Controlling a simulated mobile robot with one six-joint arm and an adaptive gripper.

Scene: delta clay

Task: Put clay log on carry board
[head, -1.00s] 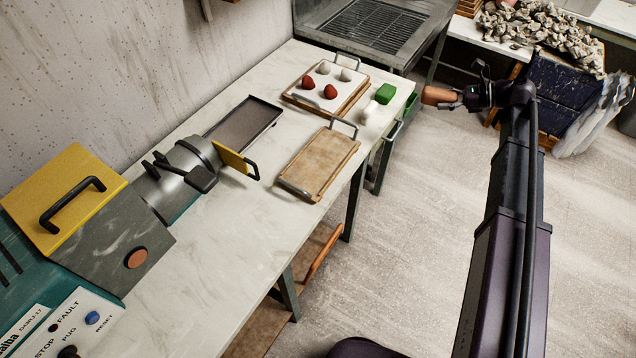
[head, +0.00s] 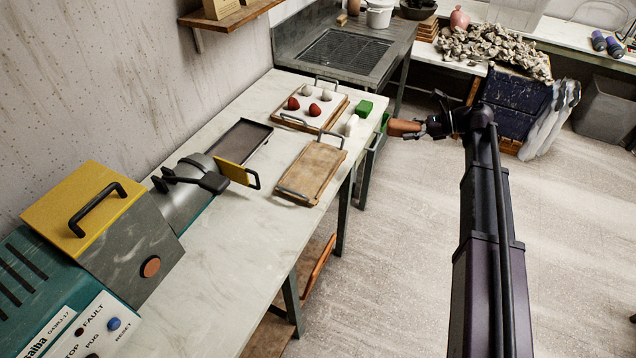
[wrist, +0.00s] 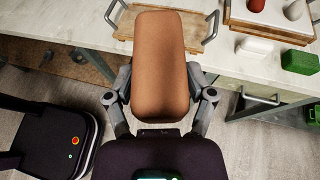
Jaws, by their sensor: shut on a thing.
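My gripper (head: 434,126) is shut on the clay log (head: 403,127), an orange-brown block, and holds it in the air off the right edge of the worktop. In the wrist view the clay log (wrist: 161,62) sits between the two fingers and hides part of what lies beyond. The carry board (head: 312,172), a wooden board with a metal handle at each end, lies bare on the worktop to the left of my gripper. Its handles also show beyond the log in the wrist view.
A second board (head: 337,117) with a white sheet carries red and grey lumps. A white block (head: 352,124) and a green block (head: 365,108) lie by the worktop's right edge. An empty dark tray (head: 241,145) and the yellow-lidded machine (head: 90,200) stand left. Open floor lies right.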

